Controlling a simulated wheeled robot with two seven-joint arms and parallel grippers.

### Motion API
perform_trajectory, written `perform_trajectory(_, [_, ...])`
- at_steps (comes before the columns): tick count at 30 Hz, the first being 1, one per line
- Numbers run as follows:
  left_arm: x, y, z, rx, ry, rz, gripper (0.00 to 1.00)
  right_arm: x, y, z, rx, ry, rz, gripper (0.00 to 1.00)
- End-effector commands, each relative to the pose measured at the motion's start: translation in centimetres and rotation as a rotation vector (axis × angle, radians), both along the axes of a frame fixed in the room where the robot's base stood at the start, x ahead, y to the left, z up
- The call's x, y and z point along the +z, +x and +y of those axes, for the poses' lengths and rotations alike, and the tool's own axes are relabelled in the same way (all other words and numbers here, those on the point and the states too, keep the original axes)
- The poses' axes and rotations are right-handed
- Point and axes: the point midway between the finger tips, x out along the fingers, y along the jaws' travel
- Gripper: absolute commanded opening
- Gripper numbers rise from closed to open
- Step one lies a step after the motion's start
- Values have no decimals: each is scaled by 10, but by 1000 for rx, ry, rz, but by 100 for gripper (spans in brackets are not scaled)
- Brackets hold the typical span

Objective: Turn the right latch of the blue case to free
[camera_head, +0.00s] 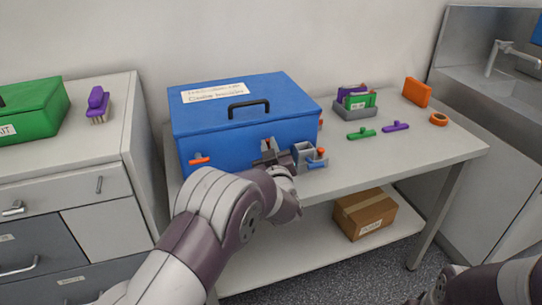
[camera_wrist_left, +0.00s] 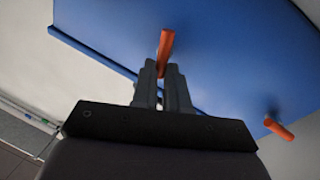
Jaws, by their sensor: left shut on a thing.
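The blue case (camera_head: 222,146) stands shut on the table, with a black handle on its lid. Its left latch (camera_head: 200,160) is an orange bar lying about level on the front. The right latch (camera_head: 268,144) shows only as a small red-orange bit above my left gripper (camera_head: 276,158), which hides the rest. In the left wrist view, my left gripper (camera_wrist_left: 162,85) is shut on an orange latch (camera_wrist_left: 166,48) at the case's blue face. The other latch (camera_wrist_left: 279,128) sticks out at the right there. My right arm shows at the lower right; its fingers cannot be made out.
A grey holder with orange and blue parts (camera_head: 311,156) stands close right of my left gripper. A grey tray (camera_head: 356,111), a green piece (camera_head: 361,134) and a purple piece (camera_head: 395,127) lie further right. A cardboard box (camera_head: 364,214) is on the lower shelf.

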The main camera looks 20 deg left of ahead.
Motion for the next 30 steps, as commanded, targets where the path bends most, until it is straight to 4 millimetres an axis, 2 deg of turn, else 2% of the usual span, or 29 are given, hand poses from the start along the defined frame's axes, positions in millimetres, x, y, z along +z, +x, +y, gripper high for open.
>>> perform_trajectory(1, [-9,0,1,1,-34,-25,0,-16,0,0,0,0,0,43])
perform_trajectory(30, [-23,-5,7,-1,-789,-533,0,-161,0,0,0,0,0,43])
